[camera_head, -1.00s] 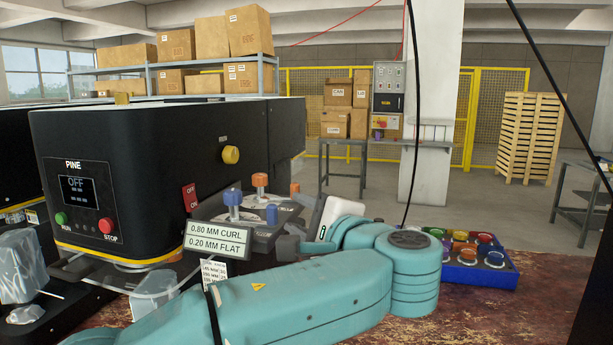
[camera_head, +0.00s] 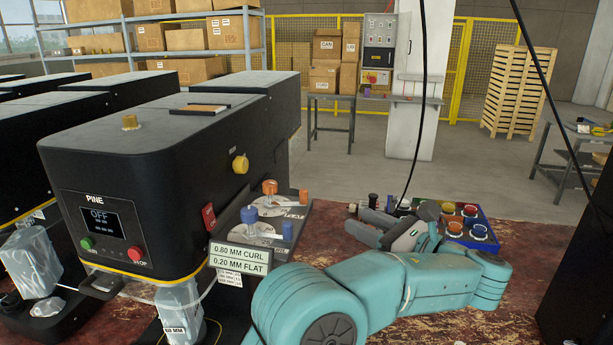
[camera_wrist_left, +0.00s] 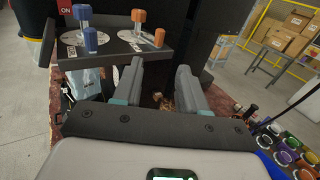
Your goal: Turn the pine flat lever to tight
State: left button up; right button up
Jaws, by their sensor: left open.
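The black PINE machine (camera_head: 160,185) stands at left, its screen reading OFF. On its side plate are a blue-topped lever (camera_head: 249,215) and, farther back, an orange-topped lever (camera_head: 270,188), each on a pale dial. Both levers also show in the left wrist view, blue (camera_wrist_left: 83,14) and orange (camera_wrist_left: 138,18). I cannot read which lever is flat, nor the dial marks. My left gripper (camera_head: 352,218) is open and empty, right of the plate and apart from it. In the left wrist view its fingers (camera_wrist_left: 160,68) point toward the plate. My right gripper is not in view.
A short blue peg (camera_head: 287,231) and a short orange peg (camera_head: 303,196) stand by the levers. A sign (camera_head: 239,259) reads 0.80 MM CURL, 0.20 MM FLAT. A blue tray (camera_head: 485,247) of coloured round items sits behind my left arm. Bare rusty tabletop (camera_head: 320,245) lies between plate and gripper.

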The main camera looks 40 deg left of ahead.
aim_at(303, 189)
pick_arm(q)
jog(key=a+p, duration=0.1)
jog(key=a, duration=0.4)
jog(key=a+p, duration=0.1)
jog(key=a, duration=0.5)
jog(key=w+a+p, duration=0.1)
jog(key=a, duration=0.4)
jog(key=shift+a+r, duration=0.2)
jog(key=shift+a, duration=0.15)
jog(key=shift+c, duration=0.3)
grip_shut()
jog(key=shift+s, duration=0.1)
